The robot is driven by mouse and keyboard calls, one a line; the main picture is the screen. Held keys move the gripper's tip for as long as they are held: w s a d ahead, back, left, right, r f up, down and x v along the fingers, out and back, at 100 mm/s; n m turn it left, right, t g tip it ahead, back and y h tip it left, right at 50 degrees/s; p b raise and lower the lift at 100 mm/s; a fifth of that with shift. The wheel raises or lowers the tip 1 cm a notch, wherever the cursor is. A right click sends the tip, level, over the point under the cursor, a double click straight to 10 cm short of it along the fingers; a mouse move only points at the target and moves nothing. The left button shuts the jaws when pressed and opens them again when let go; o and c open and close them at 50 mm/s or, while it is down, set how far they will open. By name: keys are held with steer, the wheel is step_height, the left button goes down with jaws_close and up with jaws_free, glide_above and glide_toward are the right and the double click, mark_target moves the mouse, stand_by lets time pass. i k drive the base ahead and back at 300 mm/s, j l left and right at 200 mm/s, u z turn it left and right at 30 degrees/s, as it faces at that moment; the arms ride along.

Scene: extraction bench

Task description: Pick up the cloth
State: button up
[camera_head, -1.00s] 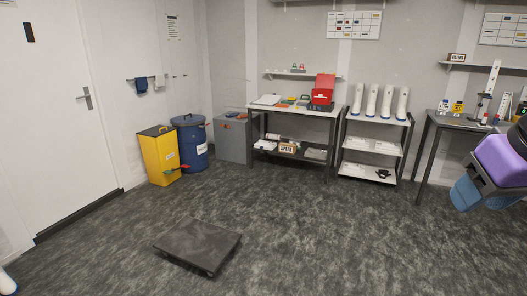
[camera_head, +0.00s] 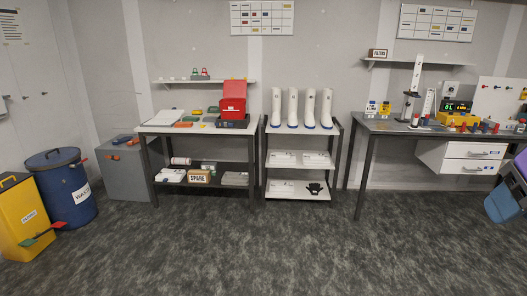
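I see no cloth that I can make out in the current head view. My gripper is not in view either. The flat white and coloured items on the left bench (camera_head: 160,129) are too small to tell apart clearly.
A yellow bin (camera_head: 22,222) and a blue waste drum (camera_head: 68,187) stand at left, beside a grey cabinet (camera_head: 124,170). A shelf rack (camera_head: 298,168) holds white boots. A desk (camera_head: 372,127) stands right. A blue-purple object (camera_head: 503,203) is cut off at the right edge. The floor ahead is clear.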

mark_target(188, 119)
steer(key=i+u, duration=0.15)
steer(key=i, duration=0.7)
steer(key=i+l+u, duration=0.15)
steer(key=i, duration=0.75)
steer(key=i+j+u, duration=0.15)
steer(key=i+u, duration=0.25)
steer(key=i, duration=0.25)
steer(key=i+u, duration=0.35)
steer(key=i, duration=0.3)
steer(key=i+l+u, duration=0.25)
steer(key=i+u, duration=0.15)
steer(key=i, duration=0.2)
steer(key=i+u, duration=0.45)
steer(key=i, duration=1.25)
steer(key=i+z, duration=0.45)
steer(key=i+j+z, duration=0.3)
steer(key=i+z, duration=0.2)
steer(key=i+j+z, duration=0.45)
